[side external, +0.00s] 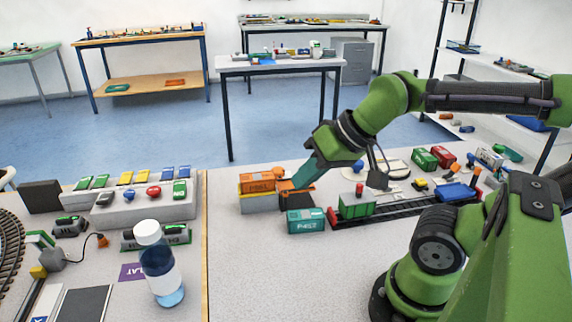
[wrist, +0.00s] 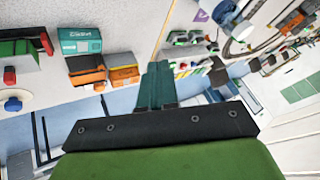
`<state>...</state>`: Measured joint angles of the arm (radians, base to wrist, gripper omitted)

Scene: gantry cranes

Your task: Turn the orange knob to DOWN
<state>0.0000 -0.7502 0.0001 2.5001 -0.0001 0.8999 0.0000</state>
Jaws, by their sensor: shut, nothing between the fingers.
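My gripper (side external: 299,181) has teal fingers and is shut and empty. It slants down to the left, with its tips close to an orange container (side external: 257,182) on a grey block; I cannot tell whether they touch. A small rounded orange piece (side external: 278,173) shows beside that container, just left of the fingers. I cannot tell whether it is the orange knob, and no DOWN mark is readable. In the wrist view the closed fingers (wrist: 159,68) point up the picture, right of an orange container (wrist: 124,74).
A teal container (side external: 306,221) stands in front of the fingers. A green wagon (side external: 357,206) sits on track to the right, near a blue knob (side external: 357,166). A grey button panel (side external: 140,207) and a bottle (side external: 161,265) stand at left. The front middle of the table is clear.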

